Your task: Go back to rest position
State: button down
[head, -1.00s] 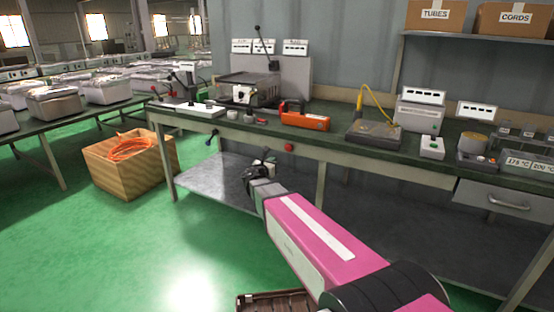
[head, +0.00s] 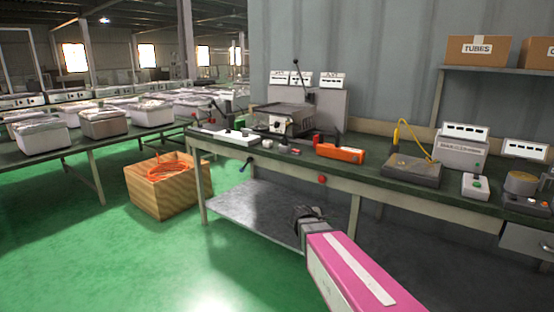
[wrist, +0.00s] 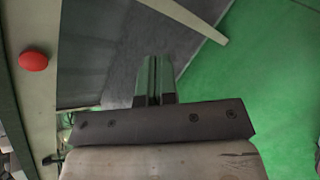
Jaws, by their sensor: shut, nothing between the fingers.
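My gripper (wrist: 154,82) is shut and empty in the wrist view, its two fingers together above the grey lower shelf and the green floor. In the head view my gripper (head: 303,214) is small and dark at the end of my pink arm. It is in front of the workbench (head: 335,172), below the level of its top. The fingertips are hard to make out there.
The workbench carries a press-like machine (head: 284,118), an orange tool (head: 340,153) and a yellow-cabled plate (head: 412,169). A red button (head: 322,179) is on its front edge. A wooden crate (head: 160,196) stands on the floor at left. Open green floor (head: 110,265) lies front left.

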jog(key=s+a+f+m+g+y, duration=0.1)
jog(key=s+f+m+g+y, duration=0.2)
jog(key=s+m, duration=0.5)
jog(key=s+a+f+m+g+y, duration=0.1)
jog(key=s+f+m+g+y, duration=0.3)
jog(key=s+m, duration=0.5)
jog(key=s+f+y, duration=0.1)
jog(key=f+y, duration=0.1)
jog(key=y, duration=0.1)
jog(key=shift+a, duration=0.15)
